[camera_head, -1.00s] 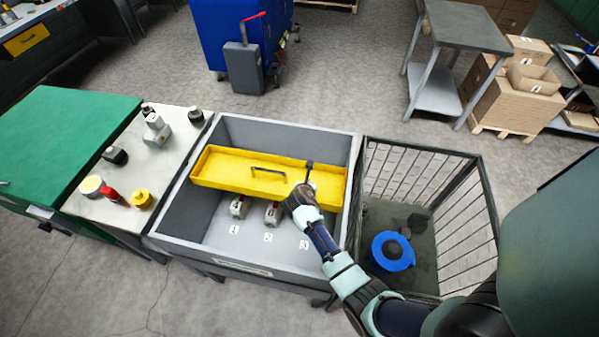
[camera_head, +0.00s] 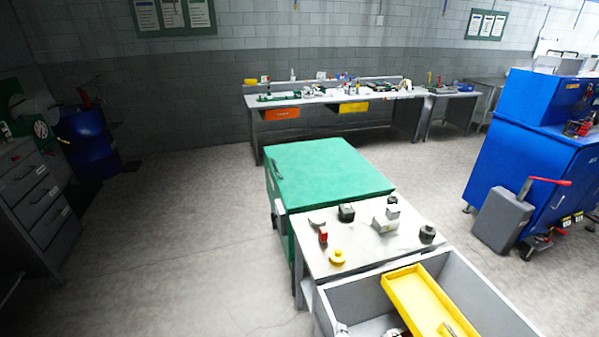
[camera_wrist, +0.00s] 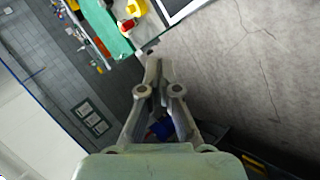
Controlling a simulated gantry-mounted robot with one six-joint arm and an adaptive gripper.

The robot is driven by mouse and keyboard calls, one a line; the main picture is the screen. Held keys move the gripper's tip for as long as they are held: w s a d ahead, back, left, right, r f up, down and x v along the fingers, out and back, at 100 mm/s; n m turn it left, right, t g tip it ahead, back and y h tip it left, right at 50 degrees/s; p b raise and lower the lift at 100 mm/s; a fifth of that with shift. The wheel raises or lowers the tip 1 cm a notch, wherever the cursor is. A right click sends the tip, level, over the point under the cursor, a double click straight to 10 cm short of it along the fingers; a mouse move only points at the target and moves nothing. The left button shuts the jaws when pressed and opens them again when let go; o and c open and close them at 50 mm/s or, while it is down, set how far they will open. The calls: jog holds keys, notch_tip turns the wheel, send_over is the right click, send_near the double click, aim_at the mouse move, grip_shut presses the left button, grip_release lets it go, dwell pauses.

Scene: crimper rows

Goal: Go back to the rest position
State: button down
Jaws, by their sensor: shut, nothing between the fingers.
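My gripper (camera_wrist: 158,72) shows only in the wrist view. Its two fingers meet at the tips and hold nothing. It is in the air, away from the grey bin, with floor and wall behind it. In the head view, the grey bin (camera_head: 352,306) is at the lower right and is cut off by the frame's bottom edge. The yellow tray (camera_head: 415,300) sits across it. The crimpers in the bin are mostly hidden or out of frame. My arm is not in the head view.
A green cabinet (camera_head: 325,170) and a pale table (camera_head: 360,246) with several small parts adjoin the bin. A blue cabinet (camera_head: 520,165) stands at right, a workbench (camera_head: 335,98) at the back. A blue drum (camera_head: 88,140) is at left. The left floor is clear.

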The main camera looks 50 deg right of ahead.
jog(key=w+a+r+m+t+y, duration=0.1)
jog(key=w+a+r+t+y, duration=0.2)
jog(key=a, duration=0.7)
jog(key=w+a+r+m+t+y, duration=0.1)
jog(key=a+r+y, duration=0.1)
jog(key=a+r, duration=0.65)
jog(key=w+a+r+m+t+y, duration=0.2)
jog(key=a+y, duration=0.1)
jog(key=a, duration=1)
notch_tip(320, 180, up, 25)
jog(key=a+p, duration=0.1)
jog(key=p, duration=2.4)
jog(key=shift+s+a+r+t, duration=0.15)
jog(key=shift+s+r+t, duration=0.05)
jog(key=shift+t, duration=0.1)
